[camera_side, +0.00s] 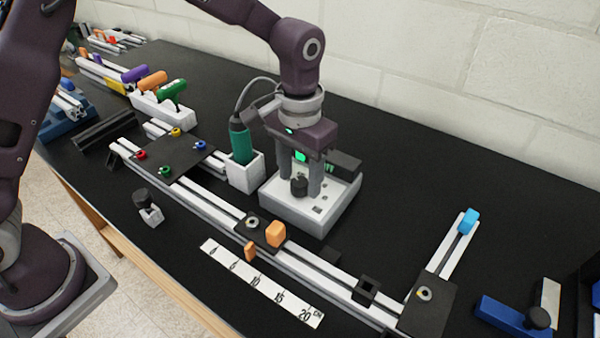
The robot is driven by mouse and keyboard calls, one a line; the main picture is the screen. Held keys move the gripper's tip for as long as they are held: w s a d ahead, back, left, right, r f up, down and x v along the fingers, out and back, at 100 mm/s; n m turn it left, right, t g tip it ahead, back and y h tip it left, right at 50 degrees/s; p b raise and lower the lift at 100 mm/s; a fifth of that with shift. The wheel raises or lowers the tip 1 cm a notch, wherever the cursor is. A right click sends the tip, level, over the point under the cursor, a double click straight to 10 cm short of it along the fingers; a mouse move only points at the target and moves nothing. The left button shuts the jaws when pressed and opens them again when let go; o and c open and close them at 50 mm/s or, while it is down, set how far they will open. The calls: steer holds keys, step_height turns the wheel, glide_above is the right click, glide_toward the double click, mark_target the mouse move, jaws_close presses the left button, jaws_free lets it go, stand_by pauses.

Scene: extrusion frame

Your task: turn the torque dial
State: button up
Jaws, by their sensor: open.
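The torque dial looks to be the small dark knob (299,187) on top of a white control box (283,212). The box also has a dark raised part with a lit green display (301,156) at its back. My gripper (300,178) points down over the box with its two grey fingers apart. In the picture the knob shows low between the fingers. I cannot tell whether either finger touches it.
A green screwdriver (240,142) stands in a white holder (246,179) close on the left, with a cable. An aluminium rail frame (214,201) with dark plates runs in front. A ruler (262,284) lies nearer. Black table is clear behind and right of the box.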

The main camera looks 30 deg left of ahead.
mark_target(299, 181)
step_height(299, 181, up, 7)
steer(key=shift+r, duration=0.1)
stand_by(0.3)
steer(key=s+a+r+n+t, duration=0.1)
steer(key=s+a+r+t, duration=0.1)
steer(key=s+a+r, duration=0.5)
steer(key=s+a+r+t, duration=0.2)
steer(key=s+a+r, duration=0.3)
steer(key=s, duration=0.5)
steer(key=s+a+f+t, duration=0.1)
steer(key=s+a+f, duration=0.2)
steer(key=s, duration=0.4)
steer(key=shift+f+t, duration=0.3)
